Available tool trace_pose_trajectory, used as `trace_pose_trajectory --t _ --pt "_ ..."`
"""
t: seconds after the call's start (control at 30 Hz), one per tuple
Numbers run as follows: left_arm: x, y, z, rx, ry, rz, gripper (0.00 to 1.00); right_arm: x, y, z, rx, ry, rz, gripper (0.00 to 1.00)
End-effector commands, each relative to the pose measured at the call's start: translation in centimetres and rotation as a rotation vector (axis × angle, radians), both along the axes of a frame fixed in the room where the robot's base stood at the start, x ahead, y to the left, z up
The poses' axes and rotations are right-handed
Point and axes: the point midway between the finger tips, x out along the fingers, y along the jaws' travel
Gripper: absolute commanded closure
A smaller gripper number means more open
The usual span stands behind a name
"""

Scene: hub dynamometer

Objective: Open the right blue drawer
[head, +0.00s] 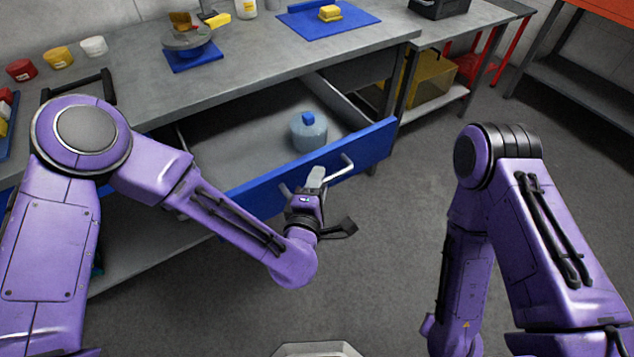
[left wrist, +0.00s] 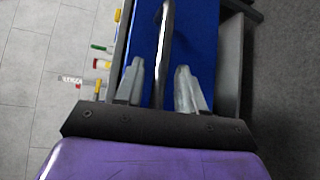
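The blue drawer (head: 373,150) stands pulled well out from under the grey workbench in the head view, its inside open to view. Its blue front also fills the middle of the left wrist view (left wrist: 202,35). A metal bar handle (head: 341,172) is on the front. My left gripper (head: 315,178) is at this handle. In the left wrist view its two fingers (left wrist: 160,82) are apart, with the handle bar (left wrist: 164,45) between them and gaps on both sides. My right arm hangs at the right of the head view; its gripper is out of sight.
A bluish container with a blue cap (head: 309,133) stands inside the drawer. The workbench top (head: 270,60) holds tubs, blue mats and a yellow block (head: 330,13). The grey floor (head: 405,215) in front and to the right is clear.

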Motion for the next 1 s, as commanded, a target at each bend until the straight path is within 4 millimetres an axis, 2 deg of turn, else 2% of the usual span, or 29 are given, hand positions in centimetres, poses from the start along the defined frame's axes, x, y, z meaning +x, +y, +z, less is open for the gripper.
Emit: trace_pose_trajectory --t 0.27,0.37,0.6,0.7,0.8,1.0 --pt "-0.2 0.1 0.1 -0.001 -0.002 -0.002 0.62 0.0 0.0 0.0 0.000 0.000 0.000 1.00" --pt "-1.5 0.4 0.3 0.000 -0.003 -0.004 0.62 0.0 0.0 -0.2 0.000 0.000 0.000 1.00" --pt "-7.0 2.0 1.0 0.001 -0.002 -0.005 0.62 0.0 0.0 -0.9 0.000 0.000 0.000 1.00" --pt "-8.7 2.5 1.3 0.000 -0.002 -0.004 0.62 0.0 0.0 -1.1 0.000 0.000 0.000 1.00" --pt "-9.7 2.8 1.4 0.000 -0.001 -0.002 0.62 0.0 0.0 -1.2 0.000 0.000 0.000 1.00" --pt "-10.0 3.0 1.6 0.000 -0.002 0.001 0.62 0.0 0.0 -1.2 0.000 0.000 0.000 1.00"
